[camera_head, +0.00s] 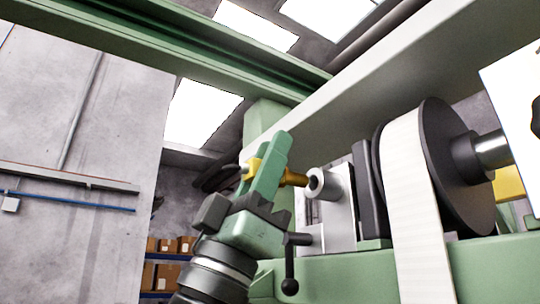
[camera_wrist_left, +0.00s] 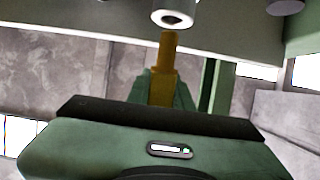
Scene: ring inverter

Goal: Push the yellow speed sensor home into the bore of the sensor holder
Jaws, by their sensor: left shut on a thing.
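The yellow speed sensor (camera_head: 292,178) is held between the green fingers of my left gripper (camera_head: 268,168). Its tip points right, toward the bore of the grey cylindrical sensor holder (camera_head: 328,183) in the head view. The tip is close to the bore mouth. In the left wrist view, the sensor (camera_wrist_left: 168,55) points up toward the holder (camera_wrist_left: 173,15), with its dark bore in sight. A small gap shows between tip and bore there, and the tip looks slightly left of the bore centre. My right gripper is not in view.
A large dark reel (camera_head: 450,165) with a pale band (camera_head: 412,190) stands right of the holder. A black-knobbed lever (camera_head: 290,270) hangs below the holder. A green machine bed (camera_head: 350,275) runs underneath. Boxes on a shelf (camera_head: 165,275) are in the background.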

